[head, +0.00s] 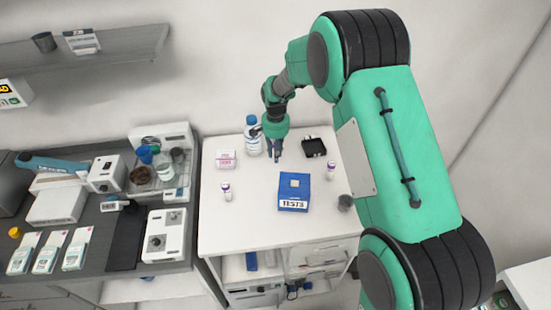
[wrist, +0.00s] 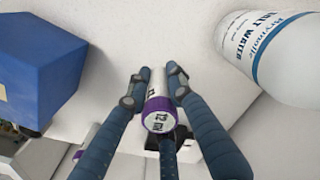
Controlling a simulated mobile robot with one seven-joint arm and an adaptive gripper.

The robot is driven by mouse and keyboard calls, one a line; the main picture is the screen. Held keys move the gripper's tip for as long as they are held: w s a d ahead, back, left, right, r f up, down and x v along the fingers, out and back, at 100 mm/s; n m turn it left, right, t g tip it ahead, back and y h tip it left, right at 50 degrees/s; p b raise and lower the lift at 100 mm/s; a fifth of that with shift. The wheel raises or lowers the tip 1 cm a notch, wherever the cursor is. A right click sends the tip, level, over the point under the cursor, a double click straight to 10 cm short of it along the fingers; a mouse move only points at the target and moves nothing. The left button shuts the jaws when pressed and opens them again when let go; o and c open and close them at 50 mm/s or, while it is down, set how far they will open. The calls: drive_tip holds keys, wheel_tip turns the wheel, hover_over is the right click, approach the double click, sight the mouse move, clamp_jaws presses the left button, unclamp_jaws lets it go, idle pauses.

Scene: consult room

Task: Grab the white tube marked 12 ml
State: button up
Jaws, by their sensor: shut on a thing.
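The white tube (wrist: 158,92) has a purple cap with "12 ml" printed on its end. It lies between the fingers of my gripper (wrist: 154,86) in the wrist view, cap toward the camera. The fingers are shut on it from both sides. In the head view my gripper (head: 275,156) points down over the back of the white table (head: 245,232), between the bottle and the black tray. The held tube cannot be made out there.
A salt water bottle (head: 252,136) stands close left of my gripper. A blue TESTS box (head: 293,194) stands in front. Other purple-and-white tubes stand left (head: 226,191) and right (head: 331,169).

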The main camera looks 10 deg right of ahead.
drive_tip(key=shift+r+p, duration=0.3)
drive_tip(key=shift+r, duration=2.6)
